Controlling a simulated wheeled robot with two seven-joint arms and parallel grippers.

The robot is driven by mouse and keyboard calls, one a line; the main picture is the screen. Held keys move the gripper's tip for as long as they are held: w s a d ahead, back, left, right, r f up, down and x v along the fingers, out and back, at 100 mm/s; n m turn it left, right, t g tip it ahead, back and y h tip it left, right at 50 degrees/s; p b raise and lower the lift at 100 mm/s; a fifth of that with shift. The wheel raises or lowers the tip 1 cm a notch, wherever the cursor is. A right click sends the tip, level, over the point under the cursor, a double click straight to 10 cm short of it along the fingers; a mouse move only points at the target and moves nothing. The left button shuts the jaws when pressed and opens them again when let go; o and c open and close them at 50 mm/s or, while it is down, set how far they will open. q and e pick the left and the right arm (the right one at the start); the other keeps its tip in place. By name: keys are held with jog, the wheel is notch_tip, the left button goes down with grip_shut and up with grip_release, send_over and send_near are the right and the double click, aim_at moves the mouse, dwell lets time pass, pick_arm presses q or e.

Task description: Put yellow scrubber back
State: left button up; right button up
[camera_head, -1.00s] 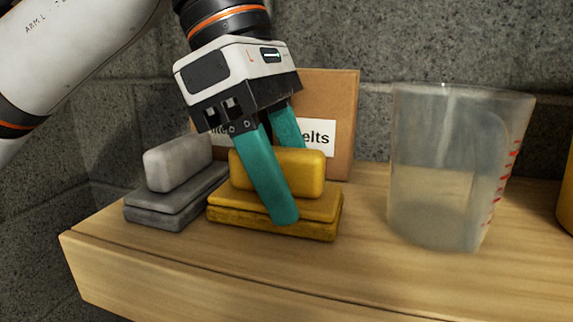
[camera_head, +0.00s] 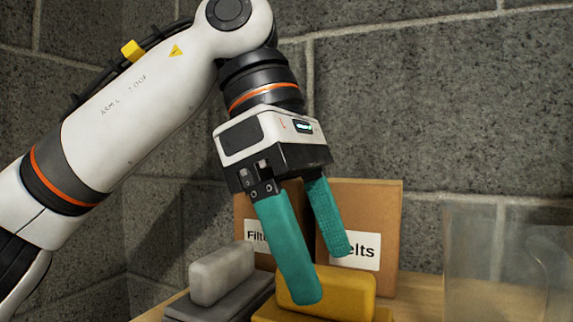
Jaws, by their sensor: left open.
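The yellow scrubber (camera_head: 345,290) is a blocky pad with a raised grip, resting on the wooden shelf (camera_head: 420,288) at the bottom of the view; its lower part is cut off by the frame edge. My left gripper (camera_head: 328,278) has teal fingers spread apart and is empty. Its near fingertip overlaps the yellow grip in the picture, and the far fingertip appears just above and behind it. I cannot tell whether either touches it. My right gripper does not show.
A grey scrubber (camera_head: 222,273) sits just left of the yellow one. Behind stand cardboard boxes labelled "Filte…" (camera_head: 255,215) and "…elts" (camera_head: 375,215). A clear measuring jug (camera_head: 490,260) is at the right. A block wall (camera_head: 440,100) closes the back.

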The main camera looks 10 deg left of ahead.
pick_arm(q)
jog(key=p+v, duration=0.1)
jog(key=v, duration=0.6)
jog(key=shift+a+r, duration=0.2)
jog(key=shift+r, duration=0.15)
jog(key=shift+d, duration=0.1)
